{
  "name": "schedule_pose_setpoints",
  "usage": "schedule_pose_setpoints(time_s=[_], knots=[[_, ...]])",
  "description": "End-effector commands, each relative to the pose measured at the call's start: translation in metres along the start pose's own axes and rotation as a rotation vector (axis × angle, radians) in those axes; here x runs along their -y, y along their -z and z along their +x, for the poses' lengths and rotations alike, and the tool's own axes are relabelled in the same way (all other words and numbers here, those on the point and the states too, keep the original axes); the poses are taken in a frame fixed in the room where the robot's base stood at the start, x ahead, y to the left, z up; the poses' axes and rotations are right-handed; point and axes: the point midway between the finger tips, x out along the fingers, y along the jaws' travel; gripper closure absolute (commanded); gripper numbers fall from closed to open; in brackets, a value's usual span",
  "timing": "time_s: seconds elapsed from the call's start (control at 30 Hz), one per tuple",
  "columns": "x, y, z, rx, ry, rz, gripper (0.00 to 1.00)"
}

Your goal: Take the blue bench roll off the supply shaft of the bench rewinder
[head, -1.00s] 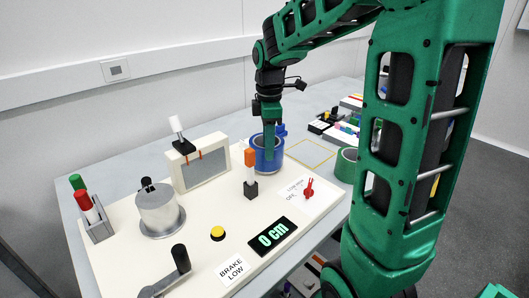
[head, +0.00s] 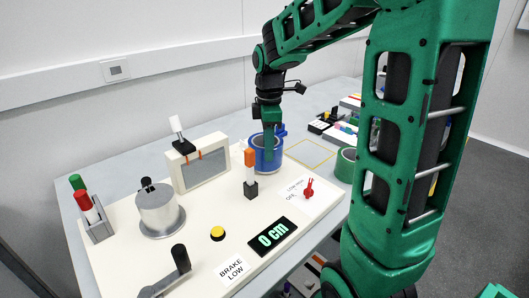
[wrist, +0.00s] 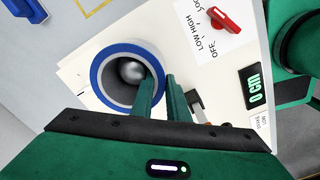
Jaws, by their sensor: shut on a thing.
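The blue bench roll (head: 272,165) stands at the back right of the cream bench rewinder (head: 213,258). In the wrist view the roll (wrist: 99,88) is a blue ring with a pale inner band. The rounded metal top of the supply shaft (wrist: 131,70) shows inside its bore, so the roll is around the shaft. My gripper (head: 268,150) comes down from above and is shut on the roll's wall. In the wrist view the fingers (wrist: 162,92) straddle the wall on the side nearest me. The fingertips and the roll's lower edge are hidden there.
An orange-topped post (head: 250,172) and a red knob (head: 308,188) stand close in front of the roll. A framed panel (head: 203,167), a metal drum (head: 157,208) and a crank handle (head: 181,258) are to the left. A green roll (head: 346,165) stands right. A yellow outlined square (head: 311,153) is empty.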

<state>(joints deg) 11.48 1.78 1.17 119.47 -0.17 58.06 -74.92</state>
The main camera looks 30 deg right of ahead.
Motion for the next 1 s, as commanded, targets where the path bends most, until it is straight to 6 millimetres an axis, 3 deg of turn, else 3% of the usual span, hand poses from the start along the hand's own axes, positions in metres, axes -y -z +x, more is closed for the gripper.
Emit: schedule_pose_setpoints(time_s=[0.13, 0.17, 0.2, 0.57, 1.0], knots=[[0.000, 0.000, 0.000, 0.000, -0.001, -0.001, 1.00], [0.000, 0.001, -0.001, -0.001, -0.002, -0.001, 0.93], [0.000, 0.001, -0.001, -0.001, -0.002, -0.001, 1.00], [-0.001, 0.001, -0.001, -0.001, -0.002, -0.002, 1.00], [-0.001, 0.001, -0.015, -0.001, -0.003, -0.002, 1.00]])
